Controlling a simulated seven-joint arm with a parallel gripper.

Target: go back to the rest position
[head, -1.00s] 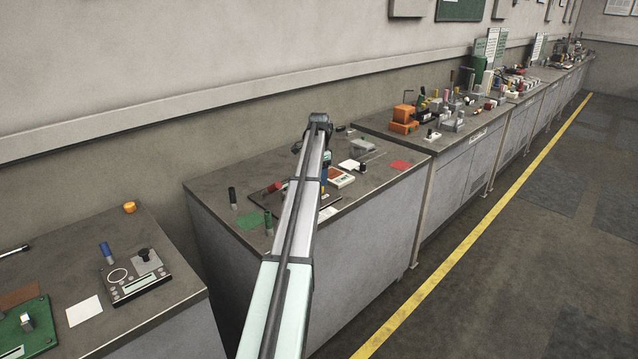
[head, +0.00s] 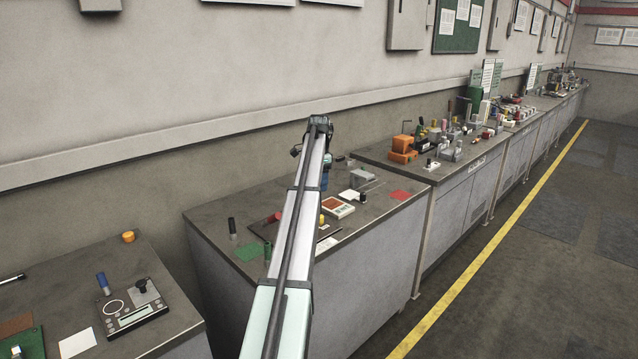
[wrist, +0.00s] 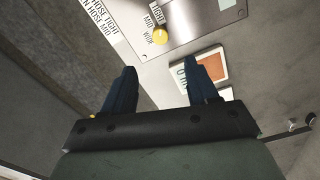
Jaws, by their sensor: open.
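My gripper (wrist: 160,82) is open in the wrist view, with its two dark blue fingers apart and nothing between them. In the head view most of it is hidden behind my arm; a blue part shows just right of the arm, over the middle bench (head: 385,255). In the wrist view a labelled grey panel (wrist: 195,18) with a yellow knob (wrist: 160,36) lies beyond the fingers. A white device with an orange-brown square (wrist: 212,66) is beyond the right finger; it also shows in the head view (head: 338,208). No finger appears to touch anything.
The middle bench also holds a green mat (head: 235,252), a dark cylinder (head: 232,228), a red mat (head: 400,195) and a grey block (head: 362,178). A left bench (head: 60,290) carries a scale-like device (head: 130,312). A wall stands behind; open floor lies right.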

